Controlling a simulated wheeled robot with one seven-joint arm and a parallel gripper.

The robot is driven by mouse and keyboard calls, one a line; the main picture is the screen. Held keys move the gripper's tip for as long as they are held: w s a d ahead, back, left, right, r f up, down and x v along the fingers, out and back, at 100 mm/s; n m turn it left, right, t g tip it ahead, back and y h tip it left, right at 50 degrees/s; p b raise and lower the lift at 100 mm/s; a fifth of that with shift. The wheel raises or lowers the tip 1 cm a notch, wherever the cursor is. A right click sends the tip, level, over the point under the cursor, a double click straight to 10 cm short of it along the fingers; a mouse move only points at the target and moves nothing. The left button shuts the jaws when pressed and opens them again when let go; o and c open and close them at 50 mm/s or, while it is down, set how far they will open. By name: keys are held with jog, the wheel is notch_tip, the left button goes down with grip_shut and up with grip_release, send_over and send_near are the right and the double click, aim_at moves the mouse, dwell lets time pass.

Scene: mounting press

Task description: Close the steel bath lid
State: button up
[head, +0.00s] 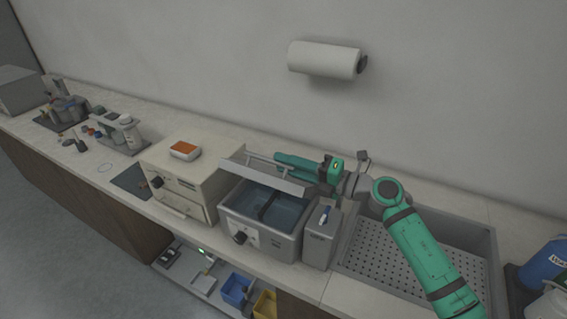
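The steel bath (257,236) stands on the counter in the middle of the head view, with water and a dark divider visible inside. Its steel lid (268,177) is raised and tilted up at the back of the bath. My green arm reaches in from the right, over the sink. My gripper (283,160) is behind the raised lid, close to its upper edge. The lid partly covers the gripper, so I cannot tell whether its fingers touch the lid or how far apart they are.
A beige box unit (180,185) with an orange-topped item stands left of the bath. A narrow grey container (321,235) stands close on its right. A perforated sink (400,255) lies further right. A paper roll (324,59) hangs on the wall above.

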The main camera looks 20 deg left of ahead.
jog(key=s+d, duration=0.2)
jog(key=d, duration=0.7)
jog(key=shift+d, duration=0.2)
jog(key=shift+w+r, duration=0.1)
